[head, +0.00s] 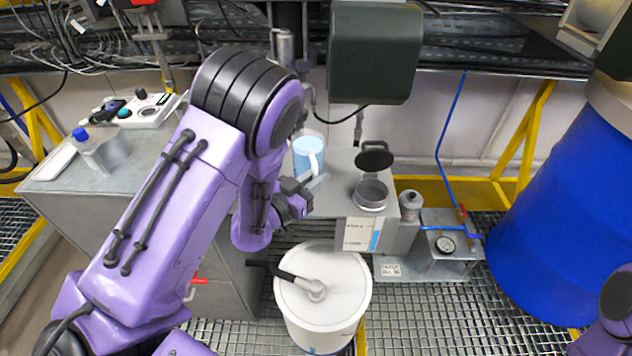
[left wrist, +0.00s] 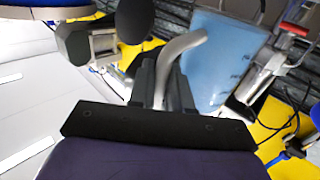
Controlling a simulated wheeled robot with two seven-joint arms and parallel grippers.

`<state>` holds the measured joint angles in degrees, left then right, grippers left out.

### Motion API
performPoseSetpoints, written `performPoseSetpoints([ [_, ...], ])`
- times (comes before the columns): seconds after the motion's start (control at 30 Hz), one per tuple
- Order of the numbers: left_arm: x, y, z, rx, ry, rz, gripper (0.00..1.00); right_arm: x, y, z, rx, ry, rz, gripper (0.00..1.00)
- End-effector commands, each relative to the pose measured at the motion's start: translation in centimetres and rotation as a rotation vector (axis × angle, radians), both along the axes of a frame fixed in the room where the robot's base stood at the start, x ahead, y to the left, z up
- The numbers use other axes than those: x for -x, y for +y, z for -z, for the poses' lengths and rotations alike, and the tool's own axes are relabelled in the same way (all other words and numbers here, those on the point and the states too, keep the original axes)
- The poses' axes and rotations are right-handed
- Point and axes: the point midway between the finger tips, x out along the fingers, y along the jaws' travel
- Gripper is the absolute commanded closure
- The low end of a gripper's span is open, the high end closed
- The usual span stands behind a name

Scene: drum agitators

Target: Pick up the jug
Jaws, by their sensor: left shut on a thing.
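The jug (head: 303,157) is a clear, light-blue vessel with a pale handle, upright over the left end of the grey metal bench. My left gripper (head: 312,186) is on its near side, shut on the handle. In the left wrist view, the pale curved handle (left wrist: 183,47) runs down between the dark fingers of the gripper (left wrist: 165,82), with the blue jug body (left wrist: 222,58) to its right. I cannot tell whether the jug's base touches the bench; the gripper and arm partly cover that spot. My right gripper is out of view.
An open round metal pot (head: 370,194) with a raised dark lid (head: 375,159) is right of the jug. A white lidded bucket (head: 325,300) stands below in front. A dark box (head: 375,52) hangs above. A large blue drum (head: 560,190) is at the right.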

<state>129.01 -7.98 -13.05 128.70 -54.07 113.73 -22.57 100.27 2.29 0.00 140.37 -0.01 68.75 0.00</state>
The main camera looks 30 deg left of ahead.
Motion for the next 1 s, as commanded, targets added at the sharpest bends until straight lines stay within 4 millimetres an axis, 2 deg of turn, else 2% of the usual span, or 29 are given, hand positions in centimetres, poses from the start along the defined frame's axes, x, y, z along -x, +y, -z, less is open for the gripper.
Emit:
performPoseSetpoints([
  [0.33, 2.8, -1.0, -3.8, 0.0, -0.006, -0.001, 1.0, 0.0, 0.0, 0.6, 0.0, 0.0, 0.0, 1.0],
  [0.53, 5.1, -1.9, -4.8, -0.001, -0.003, -0.001, 1.0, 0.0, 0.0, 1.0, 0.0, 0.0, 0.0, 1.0],
  [0.6, 5.4, -2.1, -5.7, -0.001, 0.001, 0.002, 1.0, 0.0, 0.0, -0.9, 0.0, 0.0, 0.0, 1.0],
  [1.0, 7.8, -3.0, -6.8, -0.003, 0.0, 0.002, 1.0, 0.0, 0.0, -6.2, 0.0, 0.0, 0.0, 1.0],
])
